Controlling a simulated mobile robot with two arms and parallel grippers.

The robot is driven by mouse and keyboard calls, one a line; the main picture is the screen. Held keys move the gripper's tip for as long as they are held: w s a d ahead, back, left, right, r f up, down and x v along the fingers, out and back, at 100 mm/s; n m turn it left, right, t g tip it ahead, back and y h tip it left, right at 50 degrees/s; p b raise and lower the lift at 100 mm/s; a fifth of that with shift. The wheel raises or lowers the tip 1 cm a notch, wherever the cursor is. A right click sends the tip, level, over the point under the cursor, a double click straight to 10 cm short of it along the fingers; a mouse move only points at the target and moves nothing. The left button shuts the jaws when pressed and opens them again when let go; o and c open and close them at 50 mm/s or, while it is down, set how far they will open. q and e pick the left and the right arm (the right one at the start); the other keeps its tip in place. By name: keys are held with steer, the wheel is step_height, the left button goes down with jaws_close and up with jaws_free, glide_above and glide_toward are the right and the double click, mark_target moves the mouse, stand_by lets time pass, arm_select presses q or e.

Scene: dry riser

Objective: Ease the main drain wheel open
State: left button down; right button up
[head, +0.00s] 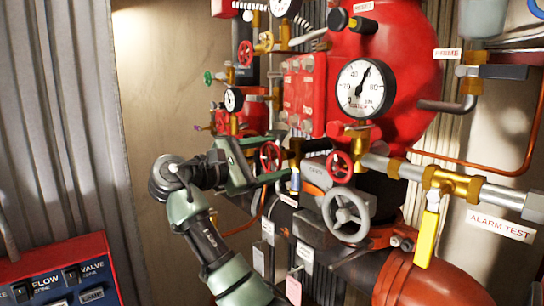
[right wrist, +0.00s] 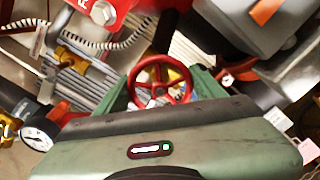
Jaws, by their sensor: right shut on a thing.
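A small red handwheel (head: 270,157) with spokes sits on brass fittings in the middle of the head view. It also shows in the right wrist view (right wrist: 161,80), between the two green fingers. My right gripper (head: 264,160) is shut on this wheel, with one finger on either side of its rim; in the right wrist view the gripper (right wrist: 163,88) partly hides the wheel's lower edge. No readable label marks it as the main drain wheel. A second red handwheel (head: 340,167) and a larger grey handwheel (head: 347,215) are to the right, apart from the gripper. My left gripper is not in view.
A pressure gauge (head: 364,88) and a red vessel (head: 398,50) stand above. A yellow lever (head: 428,235) hangs near the ALARM TEST tag (head: 500,225). A red-and-blue panel (head: 62,275) is at lower left. Bare wall (head: 160,90) lies left of the pipework.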

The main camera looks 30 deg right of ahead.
steer(key=shift+n, duration=1.1)
steer(key=o, duration=1.4)
steer(key=shift+c, duration=0.2)
steer(key=shift+a+f, duration=0.15)
steer(key=shift+a, duration=0.15)
steer(key=a+b, duration=0.4)
steer(key=a, duration=0.3)
steer(key=shift+s+a, duration=0.15)
steer(key=shift+s, duration=0.1)
